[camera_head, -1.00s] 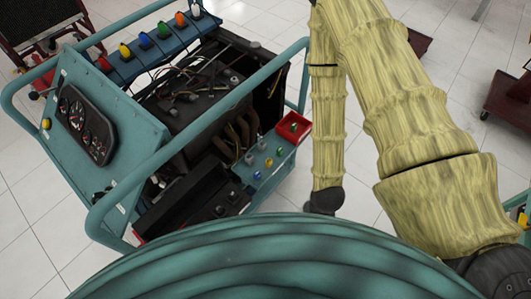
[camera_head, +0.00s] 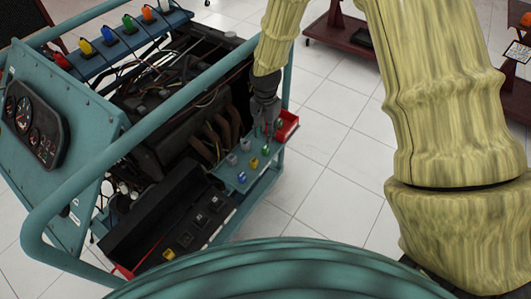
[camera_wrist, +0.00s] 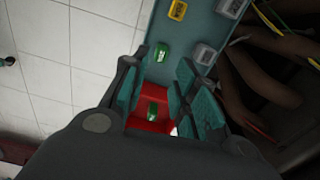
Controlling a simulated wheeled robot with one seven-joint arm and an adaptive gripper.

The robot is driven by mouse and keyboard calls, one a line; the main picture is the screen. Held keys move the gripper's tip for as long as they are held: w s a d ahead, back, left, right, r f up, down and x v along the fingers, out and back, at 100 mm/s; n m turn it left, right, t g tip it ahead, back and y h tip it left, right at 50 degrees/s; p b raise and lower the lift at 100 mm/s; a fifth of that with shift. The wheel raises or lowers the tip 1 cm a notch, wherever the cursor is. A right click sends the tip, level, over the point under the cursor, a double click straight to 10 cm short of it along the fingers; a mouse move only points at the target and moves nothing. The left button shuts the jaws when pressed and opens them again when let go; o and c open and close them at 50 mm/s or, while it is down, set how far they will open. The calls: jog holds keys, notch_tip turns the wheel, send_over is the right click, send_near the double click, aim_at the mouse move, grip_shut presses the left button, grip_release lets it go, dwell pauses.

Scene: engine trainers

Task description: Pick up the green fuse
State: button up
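A green fuse (camera_head: 265,149) sits on the teal side shelf (camera_head: 262,174) of the engine trainer. It also shows in the wrist view (camera_wrist: 162,52), near the far ends of the fingers. A second small green piece (camera_wrist: 152,110) lies in the red tray (camera_wrist: 153,128) at the shelf's end; the tray also shows in the head view (camera_head: 289,128). My gripper (camera_head: 264,130) points down over the shelf's tray end. In the wrist view my gripper (camera_wrist: 160,80) is open, its teal pads apart, with nothing visibly held. I cannot tell its exact height above the fuse.
Yellow (camera_head: 254,162) and blue (camera_head: 242,177) fuses and grey pieces (camera_head: 232,159) share the shelf. Brown pipes (camera_head: 212,140) and the teal frame rail (camera_head: 160,115) stand close by. Several coloured fuses, one green (camera_head: 129,23), line the back bar. A dark red cart (camera_head: 335,35) stands behind.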

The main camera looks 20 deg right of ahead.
aim_at(265, 148)
jog(key=shift+a+f+p, duration=0.1)
jog(key=shift+f+p, duration=0.35)
jog(key=shift+f, duration=4.8)
jog(key=c, duration=0.6)
